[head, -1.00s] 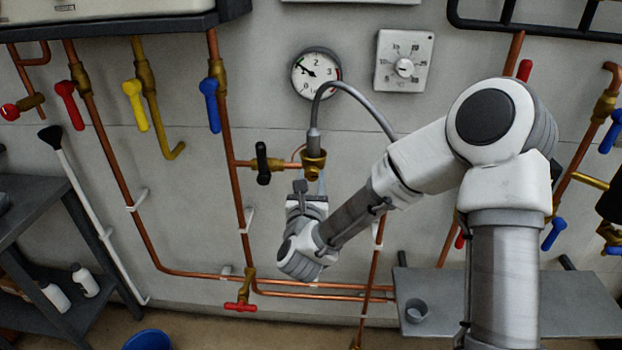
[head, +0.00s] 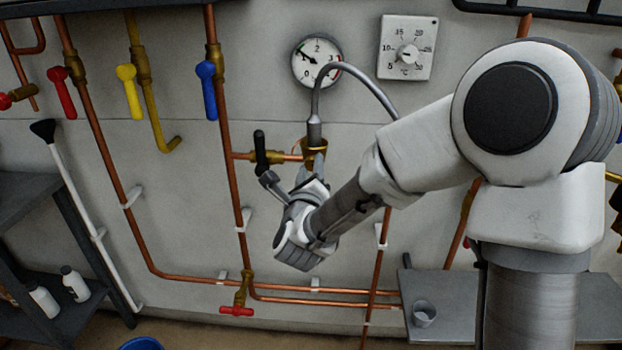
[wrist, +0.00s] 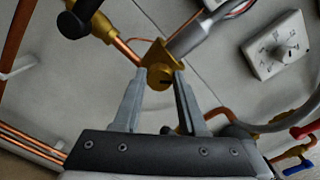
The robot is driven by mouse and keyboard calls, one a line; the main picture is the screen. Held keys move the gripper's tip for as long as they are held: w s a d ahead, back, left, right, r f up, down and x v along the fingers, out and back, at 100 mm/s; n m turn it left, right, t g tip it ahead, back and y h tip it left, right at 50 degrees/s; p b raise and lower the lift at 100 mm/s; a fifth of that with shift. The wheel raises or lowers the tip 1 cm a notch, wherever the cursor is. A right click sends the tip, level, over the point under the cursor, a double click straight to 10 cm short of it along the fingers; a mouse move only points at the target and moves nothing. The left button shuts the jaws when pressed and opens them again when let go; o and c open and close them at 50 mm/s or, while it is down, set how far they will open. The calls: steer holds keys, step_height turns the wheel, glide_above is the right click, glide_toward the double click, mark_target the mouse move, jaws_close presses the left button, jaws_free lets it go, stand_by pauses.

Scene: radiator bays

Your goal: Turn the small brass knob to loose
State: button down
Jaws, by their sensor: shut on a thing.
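The small brass knob (wrist: 160,76) is on the front of a brass fitting in the wrist view, with a dark slot mark on its face. My gripper (wrist: 159,77) has one finger on each side of the knob and is shut on it. In the head view the brass fitting (head: 314,144) is at the centre, with a grey cable rising from its top. My gripper (head: 318,168) is just below and in front of the fitting there, tilted, and hides the knob.
A black-handled valve (head: 260,152) is close left of the fitting. A pressure gauge (head: 317,62) and a thermostat dial (head: 407,47) are above. Yellow (head: 129,91) and blue (head: 208,90) levers are at upper left. A grey bench with a cup (head: 424,313) is at lower right.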

steer(key=n+b, duration=0.3)
steer(key=n, duration=0.1)
steer(key=shift+a+f+n+b, duration=0.1)
steer(key=shift+f+n+b, duration=0.05)
steer(key=shift+n+b, duration=0.2)
steer(key=n+b, duration=0.2)
steer(key=n, duration=0.1)
steer(key=shift+n, duration=0.35)
steer(key=n+b, duration=0.2)
steer(key=n, duration=1.1)
steer(key=shift+n, duration=0.3)
steer(key=n+p, duration=0.2)
steer(key=n, duration=0.3)
steer(key=shift+d, duration=0.2)
steer(key=shift+n, duration=0.4)
steer(key=shift+c, duration=2.4)
jaws_free()
steer(key=shift+f, duration=0.1)
